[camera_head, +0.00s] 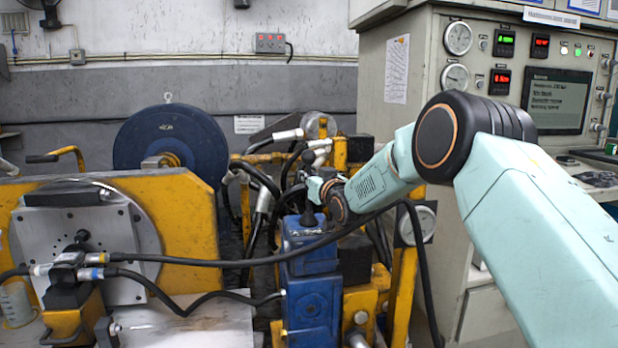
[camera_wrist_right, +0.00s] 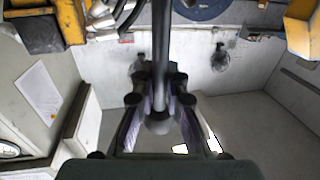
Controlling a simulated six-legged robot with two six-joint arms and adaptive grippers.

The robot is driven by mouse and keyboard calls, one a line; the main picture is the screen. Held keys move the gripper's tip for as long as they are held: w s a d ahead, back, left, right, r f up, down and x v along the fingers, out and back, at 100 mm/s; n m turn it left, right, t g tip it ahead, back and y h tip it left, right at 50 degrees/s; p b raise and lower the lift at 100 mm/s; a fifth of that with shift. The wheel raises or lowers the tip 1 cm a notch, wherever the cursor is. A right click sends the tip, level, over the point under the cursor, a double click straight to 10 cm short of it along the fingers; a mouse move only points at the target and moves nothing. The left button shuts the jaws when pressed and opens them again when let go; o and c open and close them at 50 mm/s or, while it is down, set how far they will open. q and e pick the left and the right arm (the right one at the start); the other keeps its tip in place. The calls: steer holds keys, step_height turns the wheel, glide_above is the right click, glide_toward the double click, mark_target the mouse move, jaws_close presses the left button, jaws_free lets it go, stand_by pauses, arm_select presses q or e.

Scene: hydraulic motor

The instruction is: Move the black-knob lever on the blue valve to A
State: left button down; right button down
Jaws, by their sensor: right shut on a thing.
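The blue valve (camera_head: 311,262) stands upright among the yellow frames in the middle of the head view. A dark conical piece (camera_head: 308,217) sits on its top. My right gripper (camera_head: 314,188) is just above it, at the end of my arm coming from the right. In the right wrist view, my right gripper (camera_wrist_right: 159,105) is shut on the black-knob lever (camera_wrist_right: 161,50), with the fingers on either side of its dark rod and the rounded knob (camera_wrist_right: 158,123) between them. The lever is mostly hidden in the head view. No position letters are readable. My left gripper is out of view.
Black hoses (camera_head: 230,262) cross in front of the valve and run behind it. A large blue disc (camera_head: 170,142) stands at the back left. A grey control cabinet (camera_head: 425,60) with gauges and displays stands at the right. A round gauge (camera_head: 424,226) sits close right of the valve.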

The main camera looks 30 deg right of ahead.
steer(key=shift+w+a, duration=0.1)
steer(key=a+n+p, duration=0.1)
steer(key=w+a+f+n+p, duration=0.1)
steer(key=a+n, duration=0.1)
steer(key=a+n+g+p, duration=0.1)
steer(key=a, duration=0.1)
steer(key=shift+w+f+n, duration=0.15)
steer(key=shift+f+n, duration=0.25)
